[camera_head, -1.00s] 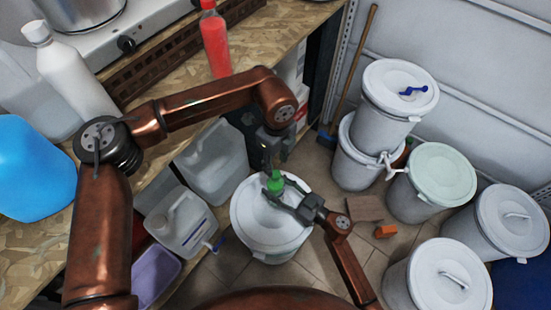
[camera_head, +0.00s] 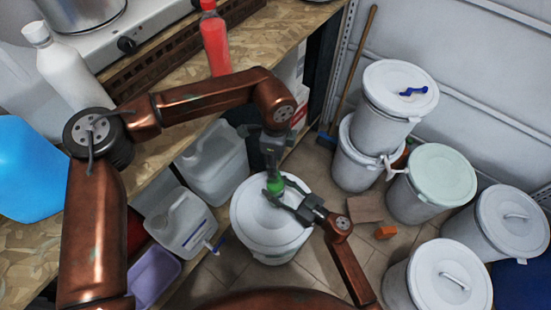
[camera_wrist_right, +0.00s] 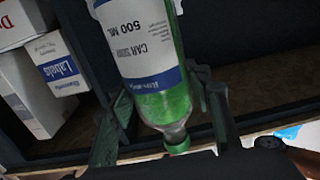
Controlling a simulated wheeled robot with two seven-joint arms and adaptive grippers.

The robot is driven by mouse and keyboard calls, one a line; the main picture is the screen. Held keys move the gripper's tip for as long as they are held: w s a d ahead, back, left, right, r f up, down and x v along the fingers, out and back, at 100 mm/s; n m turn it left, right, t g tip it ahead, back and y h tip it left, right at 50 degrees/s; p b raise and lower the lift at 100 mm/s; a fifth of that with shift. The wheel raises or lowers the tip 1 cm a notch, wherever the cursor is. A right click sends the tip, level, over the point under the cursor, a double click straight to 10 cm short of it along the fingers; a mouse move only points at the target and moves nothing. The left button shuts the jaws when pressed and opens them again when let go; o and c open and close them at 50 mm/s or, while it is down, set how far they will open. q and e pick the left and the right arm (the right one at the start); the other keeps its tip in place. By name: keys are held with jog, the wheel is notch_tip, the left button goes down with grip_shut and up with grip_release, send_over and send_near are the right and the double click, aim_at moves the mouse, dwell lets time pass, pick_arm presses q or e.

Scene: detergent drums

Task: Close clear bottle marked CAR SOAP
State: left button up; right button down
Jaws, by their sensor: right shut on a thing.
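The clear bottle marked CAR SOAP (camera_wrist_right: 148,50), with green liquid and a white and blue label, fills the middle of the right wrist view. Its neck points to the picture's bottom, with a green piece (camera_wrist_right: 177,142) at its end; I cannot tell whether this is a seated cap. In the head view only a green part of the bottle (camera_head: 275,187) shows. My right gripper (camera_head: 276,191) is shut on the bottle, its fingers on either side. My left gripper (camera_head: 271,168) points down just above the green part; its fingertips and any cap in them are unclear.
A white lidded drum (camera_head: 270,235) stands below the grippers. More drums (camera_head: 445,178) stand at the right. Jugs (camera_head: 182,222) stand at the left below the wooden bench (camera_head: 175,65). A red bottle (camera_head: 215,42) and a white bottle (camera_head: 68,70) stand on the bench.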

pick_arm(q)
send_over(275, 190)
jog(key=w, duration=0.3)
jog(key=shift+s+f, duration=0.15)
jog(key=shift+f, duration=2.95)
jog(key=shift+c, duration=0.3)
grip_shut()
